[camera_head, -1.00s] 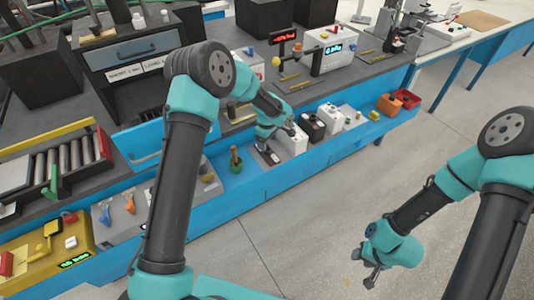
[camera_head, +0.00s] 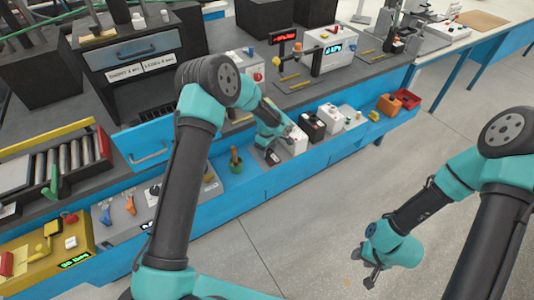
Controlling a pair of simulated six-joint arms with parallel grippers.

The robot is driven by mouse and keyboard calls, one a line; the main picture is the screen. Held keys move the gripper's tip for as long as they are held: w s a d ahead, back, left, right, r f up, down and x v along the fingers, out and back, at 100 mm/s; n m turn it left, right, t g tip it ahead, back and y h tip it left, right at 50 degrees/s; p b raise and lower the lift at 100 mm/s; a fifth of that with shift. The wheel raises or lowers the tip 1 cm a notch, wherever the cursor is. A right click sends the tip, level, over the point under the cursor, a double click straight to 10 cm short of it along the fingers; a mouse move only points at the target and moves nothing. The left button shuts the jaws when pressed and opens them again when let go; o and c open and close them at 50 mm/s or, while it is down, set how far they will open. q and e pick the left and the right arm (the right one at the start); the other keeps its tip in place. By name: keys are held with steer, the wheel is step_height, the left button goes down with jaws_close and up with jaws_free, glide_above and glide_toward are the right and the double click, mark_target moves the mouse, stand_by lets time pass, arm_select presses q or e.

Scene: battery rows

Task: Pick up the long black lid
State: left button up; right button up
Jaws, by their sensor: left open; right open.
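My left gripper (camera_head: 273,156) is low at the front of the bench, just left of a white battery-like box (camera_head: 297,140). It is open; its fingertips are small and partly hidden by its own wrist. A dark patch shows at the fingers, and I cannot tell whether it is the long black lid or the gripper itself. A black box (camera_head: 313,126) stands right of the white box. My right gripper (camera_head: 371,277) is open and empty above the floor at the lower right, away from the bench.
Another white box (camera_head: 331,117) and orange and red bins (camera_head: 405,99) are to the right. A drawer cabinet (camera_head: 133,53) with labels stands behind. A blue panel with a handle (camera_head: 143,143) is at left.

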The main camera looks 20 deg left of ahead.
arm_select(q)
steer(key=c, duration=1)
steer(key=shift+r, duration=0.15)
steer(key=shift+r, duration=0.25)
step_height(320, 180, up, 3)
steer(key=s+d, duration=0.2)
steer(key=s, duration=0.5)
steer(key=s+d+r, duration=0.1)
steer(key=s+d, duration=0.1)
steer(key=s, duration=0.6)
steer(key=shift+s+d, duration=0.2)
steer(key=shift+d, duration=0.05)
steer(key=shift+r, duration=0.1)
